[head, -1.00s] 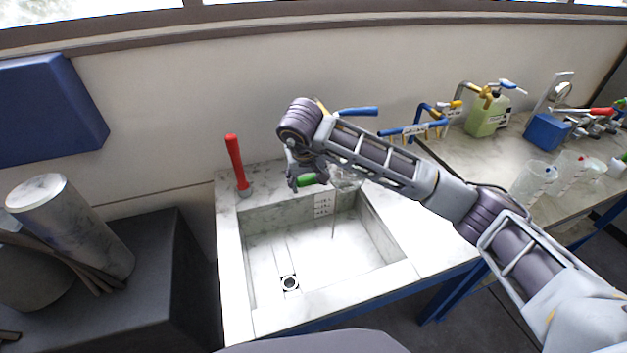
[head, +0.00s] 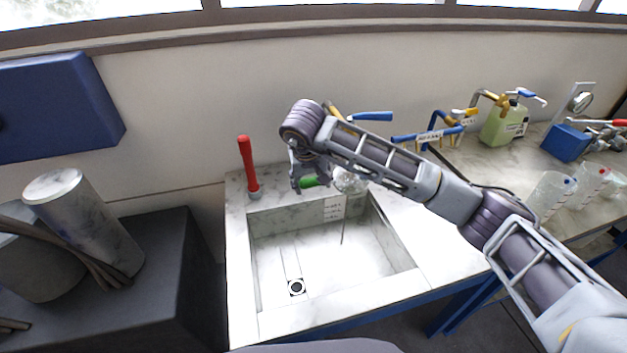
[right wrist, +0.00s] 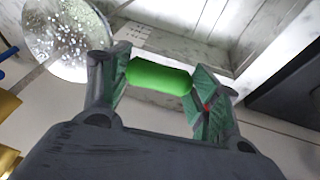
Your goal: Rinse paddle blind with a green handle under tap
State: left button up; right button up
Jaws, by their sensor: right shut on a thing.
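My right gripper (head: 309,183) is shut on the green handle (right wrist: 158,75) of the paddle blind, above the back of the sink (head: 405,284). In the right wrist view the two fingers pinch the handle's ends. The blind's round grey disc (head: 350,182) sticks out to the right of the gripper in the head view. In the right wrist view the disc (right wrist: 68,36) is speckled with bright drops. The tap's blue lever (head: 371,116) shows behind my arm, and its spout is mostly hidden. A thin streak drops below the disc into the sink. My left gripper is out of view.
A red-handled paddle (head: 248,165) stands upright at the sink's back left corner. Blue pipework (head: 428,136), a green jerrycan (head: 503,125) and clear beakers (head: 549,195) are to the right.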

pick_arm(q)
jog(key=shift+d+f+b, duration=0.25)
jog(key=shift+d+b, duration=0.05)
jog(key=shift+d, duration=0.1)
pick_arm(e)
jog(key=shift+w+d+r, duration=0.1)
jog(key=shift+w+d, duration=0.25)
jog(key=shift+w, duration=0.15)
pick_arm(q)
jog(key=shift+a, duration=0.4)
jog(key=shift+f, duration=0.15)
pick_arm(e)
jog(key=shift+s+a, duration=0.25)
jog(key=shift+s, duration=0.05)
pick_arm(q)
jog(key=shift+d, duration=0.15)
pick_arm(e)
jog(key=shift+s+a, duration=0.1)
jog(key=shift+s, duration=0.05)
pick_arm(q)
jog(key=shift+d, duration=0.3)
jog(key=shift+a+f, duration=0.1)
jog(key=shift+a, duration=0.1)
pick_arm(e)
jog(key=shift+s, duration=0.1)
